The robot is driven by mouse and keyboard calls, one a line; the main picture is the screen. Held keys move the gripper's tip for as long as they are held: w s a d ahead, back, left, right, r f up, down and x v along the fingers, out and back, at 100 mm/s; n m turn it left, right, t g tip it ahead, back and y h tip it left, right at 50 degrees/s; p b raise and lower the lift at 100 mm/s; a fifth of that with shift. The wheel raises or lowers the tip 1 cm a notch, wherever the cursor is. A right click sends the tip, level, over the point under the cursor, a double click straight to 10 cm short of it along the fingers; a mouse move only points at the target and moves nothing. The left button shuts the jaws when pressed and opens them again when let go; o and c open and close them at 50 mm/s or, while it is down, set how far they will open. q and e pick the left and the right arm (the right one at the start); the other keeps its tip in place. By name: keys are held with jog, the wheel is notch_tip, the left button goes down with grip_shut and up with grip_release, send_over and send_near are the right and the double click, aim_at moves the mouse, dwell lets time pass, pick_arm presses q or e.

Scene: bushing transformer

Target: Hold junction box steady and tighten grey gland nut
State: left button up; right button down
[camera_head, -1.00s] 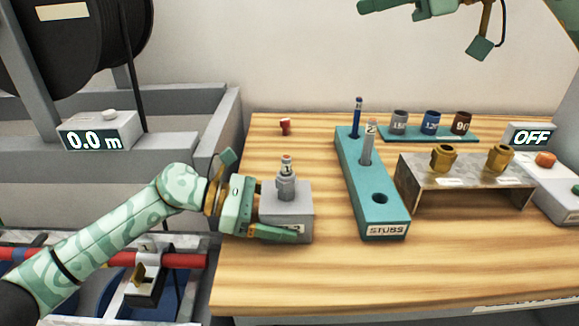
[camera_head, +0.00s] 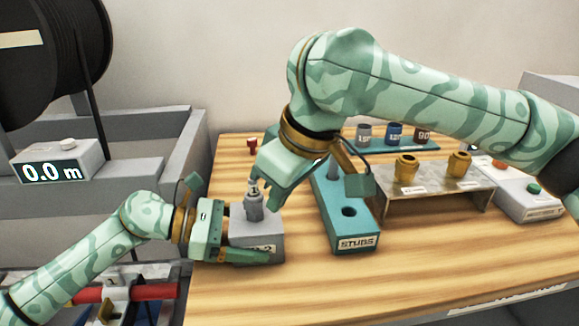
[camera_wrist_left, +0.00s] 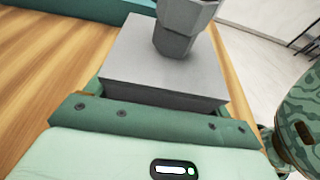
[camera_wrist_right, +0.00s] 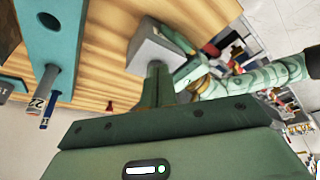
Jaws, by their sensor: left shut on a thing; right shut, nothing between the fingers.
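The grey junction box (camera_head: 257,246) sits on the wooden table, and it also shows in the left wrist view (camera_wrist_left: 160,75). The grey gland nut (camera_head: 254,208) stands upright on its top, with a stub marked 1 (camera_head: 254,187) rising from it. In the left wrist view the nut (camera_wrist_left: 182,28) is cut off at the top edge. My left gripper (camera_head: 236,246) is shut on the box, one finger along its front. My right gripper (camera_head: 268,193) is shut and empty, its fingertips right beside the stub and nut. I cannot tell whether they touch. In the right wrist view the fingers (camera_wrist_right: 155,92) partly cover the nut.
A teal stubs block (camera_head: 349,230) stands right of the box. A small red piece (camera_head: 252,145) lies behind. The front table is clear.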

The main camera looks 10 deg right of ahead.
aim_at(250, 208)
jog(key=shift+w+a+f, duration=0.3)
jog(key=shift+w+a, duration=0.5)
jog(key=shift+a, duration=0.05)
jog(key=shift+w+a+f, duration=0.25)
jog(key=shift+w+a, duration=0.5)
jog(key=shift+a, duration=0.05)
jog(key=shift+s+a, duration=0.1)
jog(key=shift+a, duration=0.3)
jog(key=shift+a+m+t+h, duration=0.2)
jog(key=shift+m+h, duration=0.05)
jog(key=shift+m, duration=0.6)
jog(key=shift+a+m+t+h, duration=0.2)
jog(key=shift+m+h, duration=0.05)
jog(key=shift+m, duration=0.6)
